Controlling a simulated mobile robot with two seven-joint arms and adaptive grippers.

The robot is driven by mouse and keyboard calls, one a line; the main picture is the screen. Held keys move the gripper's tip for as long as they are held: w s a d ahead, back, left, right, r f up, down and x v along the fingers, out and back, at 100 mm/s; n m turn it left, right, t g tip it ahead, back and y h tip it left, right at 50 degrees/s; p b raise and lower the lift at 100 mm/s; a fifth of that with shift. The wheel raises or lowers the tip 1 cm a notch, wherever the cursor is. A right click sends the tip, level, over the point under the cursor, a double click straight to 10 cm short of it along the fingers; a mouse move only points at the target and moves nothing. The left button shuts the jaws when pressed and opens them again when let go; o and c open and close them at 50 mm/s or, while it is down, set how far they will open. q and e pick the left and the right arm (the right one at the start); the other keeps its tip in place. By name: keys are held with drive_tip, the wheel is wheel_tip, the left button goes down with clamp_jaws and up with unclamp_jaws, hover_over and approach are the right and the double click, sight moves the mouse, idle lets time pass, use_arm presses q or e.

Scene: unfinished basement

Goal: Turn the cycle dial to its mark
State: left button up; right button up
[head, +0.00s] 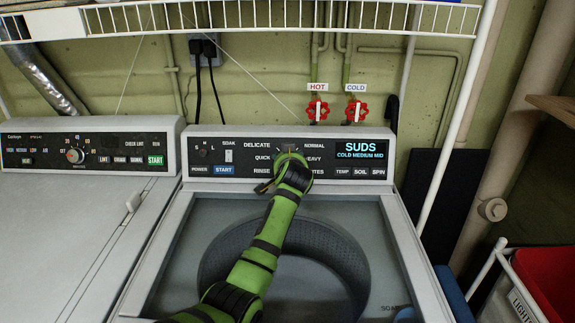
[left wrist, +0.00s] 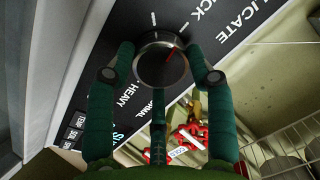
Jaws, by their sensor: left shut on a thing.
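The cycle dial (left wrist: 152,72) is a round dark knob with a silver rim on the washer's black control panel (head: 330,165). In the left wrist view its red pointer line is angled up and right, towards the side with the DELICATE and QUICK labels. My left gripper (left wrist: 163,58) has one finger on each side of the dial and is shut on it. In the head view my left gripper (head: 291,160) covers most of the dial, and the pointer cannot be read there. My right gripper is not in view.
The washer's display (head: 360,149) reads SUDS, COLD MEDIUM MID. Red hot (head: 317,110) and cold (head: 356,110) valves are on the wall behind. A wire shelf (head: 260,20) hangs above. Another appliance (head: 60,220) stands at left, a red bin (head: 548,275) at right.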

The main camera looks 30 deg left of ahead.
use_arm(q)
drive_tip(key=shift+r+n+b, duration=0.15)
drive_tip(key=shift+n+b, duration=0.2)
drive_tip(key=shift+n, duration=1.45)
drive_tip(key=shift+r+n+b, duration=0.1)
drive_tip(key=shift+n+b, duration=0.25)
drive_tip(key=shift+n, duration=1.45)
drive_tip(key=shift+w, duration=0.1)
drive_tip(key=o, duration=1.1)
drive_tip(key=shift+o, duration=0.3)
wheel_tip(320, 180, up, 10)
drive_tip(key=shift+f, duration=0.1)
